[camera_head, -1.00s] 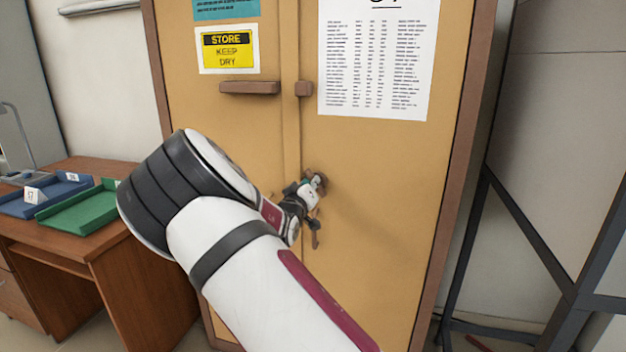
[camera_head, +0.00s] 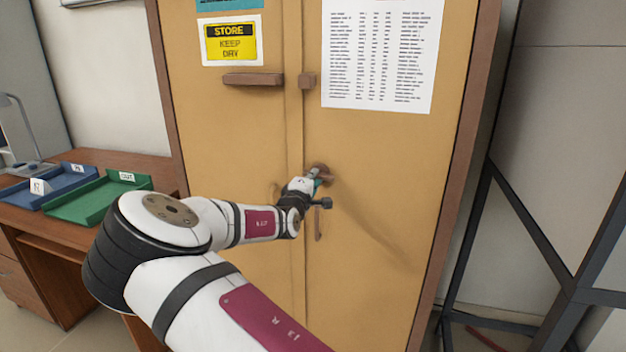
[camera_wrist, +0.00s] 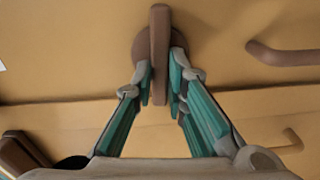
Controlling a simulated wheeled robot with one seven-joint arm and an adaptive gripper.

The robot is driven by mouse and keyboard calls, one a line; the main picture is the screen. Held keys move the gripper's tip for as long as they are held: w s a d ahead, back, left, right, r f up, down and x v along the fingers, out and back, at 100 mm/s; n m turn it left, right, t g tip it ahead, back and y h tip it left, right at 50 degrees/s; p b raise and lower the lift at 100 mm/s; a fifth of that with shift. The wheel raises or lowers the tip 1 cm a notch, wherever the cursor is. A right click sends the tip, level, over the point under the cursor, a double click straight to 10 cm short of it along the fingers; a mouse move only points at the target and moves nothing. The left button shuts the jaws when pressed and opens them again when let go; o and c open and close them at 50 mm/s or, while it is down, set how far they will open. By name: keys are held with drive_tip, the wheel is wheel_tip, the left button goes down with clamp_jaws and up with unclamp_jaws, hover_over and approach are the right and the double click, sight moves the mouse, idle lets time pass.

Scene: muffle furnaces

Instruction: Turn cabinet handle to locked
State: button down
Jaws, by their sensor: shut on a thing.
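The tan cabinet (camera_head: 370,150) has a brown turning handle (camera_head: 322,170) on its right door, close to the seam between the doors. In the wrist view this handle (camera_wrist: 160,35) is a flat bar on a round base, lying crosswise to the seam. My gripper (camera_head: 314,175) is at the handle, with its teal fingers on both sides of the bar. In the wrist view my gripper (camera_wrist: 161,80) is shut on the bar's near part. In the head view the gripper partly hides the handle. No locked mark can be made out.
A curved brown pull (camera_wrist: 285,55) is beside the handle on the same door. Brown blocks (camera_head: 252,79) stick out higher up. A desk (camera_head: 90,265) with a blue tray (camera_head: 48,197) and a green tray (camera_head: 75,208) stands left. A dark metal frame (camera_head: 530,235) stands right.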

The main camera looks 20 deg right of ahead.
drive_tip(key=shift+f+n, duration=0.1)
drive_tip(key=shift+n, duration=0.6)
drive_tip(key=c, duration=1.6)
unclamp_jaws()
drive_tip(key=v, duration=1.2)
